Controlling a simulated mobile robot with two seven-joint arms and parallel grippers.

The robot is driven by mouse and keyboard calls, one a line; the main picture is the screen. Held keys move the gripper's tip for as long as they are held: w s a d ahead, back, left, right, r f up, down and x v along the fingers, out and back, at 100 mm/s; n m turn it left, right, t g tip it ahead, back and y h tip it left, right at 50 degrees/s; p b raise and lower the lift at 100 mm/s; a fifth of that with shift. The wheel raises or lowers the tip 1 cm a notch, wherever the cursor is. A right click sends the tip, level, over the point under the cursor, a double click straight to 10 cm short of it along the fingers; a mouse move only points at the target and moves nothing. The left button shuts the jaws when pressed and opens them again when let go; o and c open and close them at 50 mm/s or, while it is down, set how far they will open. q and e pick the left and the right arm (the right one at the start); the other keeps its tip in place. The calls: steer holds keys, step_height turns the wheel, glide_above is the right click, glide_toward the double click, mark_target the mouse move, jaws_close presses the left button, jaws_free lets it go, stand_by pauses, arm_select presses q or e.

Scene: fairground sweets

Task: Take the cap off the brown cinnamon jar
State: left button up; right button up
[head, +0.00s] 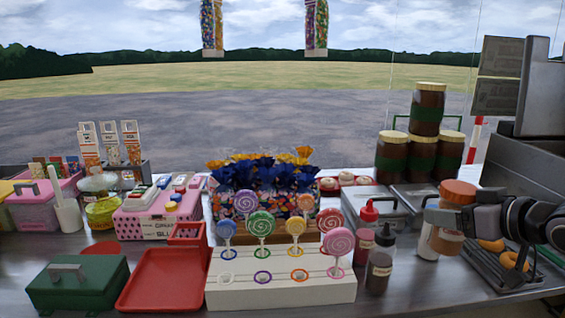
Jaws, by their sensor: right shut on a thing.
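The brown cinnamon jar (448,244) stands at the right of the counter, partly hidden behind my right gripper. A wide orange-brown cap (458,190) shows just above the gripper and appears to sit on top of the jar. My right gripper (441,217) reaches in from the right and is shut across the jar just below the cap. Its fingers hide the join between cap and jar, so I cannot tell how tight the cap sits. My left gripper is not in view.
A dark-topped bottle (380,265) and a red-topped bottle (366,232) stand left of the jar. A lollipop stand (280,290) is further left. A rack with doughnuts (500,268) lies to the right. Stacked brown jars (422,155) stand behind. Counter in front of the jar is clear.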

steer(key=s+a+f+m+h+p, duration=0.2)
steer(key=s+a+f+p, duration=0.1)
steer(key=s+a+f, duration=0.7)
steer(key=s+h, duration=0.1)
steer(key=s+m+h+p, duration=0.1)
steer(key=s, duration=0.1)
steer(key=s+f+m+t, duration=0.1)
steer(key=s, duration=0.1)
steer(key=shift+d+h, duration=0.3)
steer(key=shift+h, duration=0.1)
steer(key=shift+w, duration=0.1)
